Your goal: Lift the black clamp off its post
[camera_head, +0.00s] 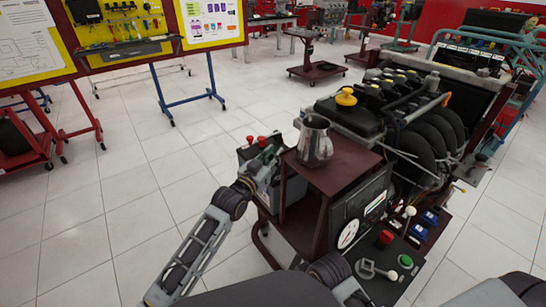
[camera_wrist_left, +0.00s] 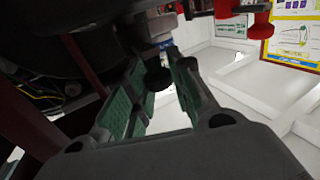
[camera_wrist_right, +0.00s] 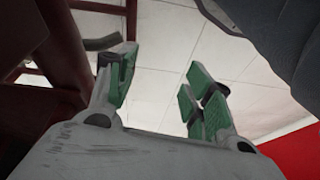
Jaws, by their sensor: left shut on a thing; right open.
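My left gripper (camera_wrist_left: 160,80) has its green-padded fingers around a small dark round piece, which I take to be the black clamp (camera_wrist_left: 157,78). In the head view the left gripper (camera_head: 262,168) is beside the grey battery (camera_head: 296,189) on the red engine stand; the clamp is hard to make out there. I cannot tell whether the clamp still sits on its post. Two red caps (camera_head: 262,141) show on the battery top, and a red piece (camera_wrist_left: 262,28) shows in the left wrist view. My right gripper (camera_wrist_right: 158,72) is open and empty, with floor beyond it.
A metal pitcher (camera_head: 315,140) stands on the stand's red shelf (camera_head: 338,171), just right of the battery. The engine (camera_head: 420,125) and a control panel with a red button (camera_head: 385,238) are further right. Tiled floor left of the stand is free. Red frame bars (camera_wrist_right: 130,20) are near my right gripper.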

